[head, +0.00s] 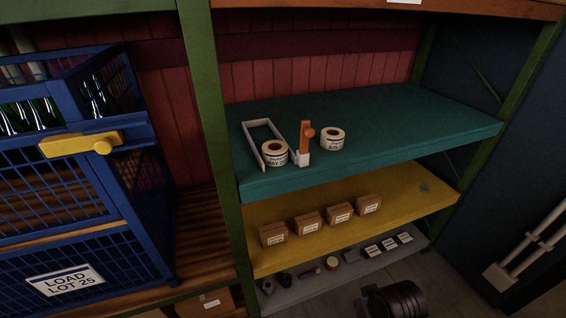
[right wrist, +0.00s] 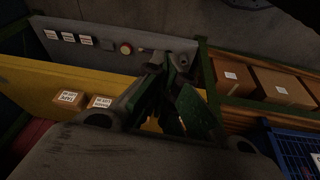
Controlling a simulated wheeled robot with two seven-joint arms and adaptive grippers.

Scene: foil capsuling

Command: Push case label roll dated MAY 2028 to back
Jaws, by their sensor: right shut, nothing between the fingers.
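Two cream label rolls with printed bands sit on the teal shelf (head: 400,128) in the head view. The left roll (head: 274,153) stands at the front of a white U-shaped frame (head: 252,143), between its arms. Its print seems to start with MAY, but I cannot read the full date. The right roll (head: 332,139) stands outside the frame, to the right of an orange upright piece (head: 305,138); its print is too small to read. My right gripper (right wrist: 180,66) is shut and empty in the right wrist view, away from the rolls. My left gripper is not in view.
The yellow shelf (head: 420,190) below carries several brown boxes. The grey bottom shelf (head: 300,302) holds small items. A blue cage (head: 85,230) with bottles stands left, beyond a green post (head: 215,120). The teal shelf's right half is clear.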

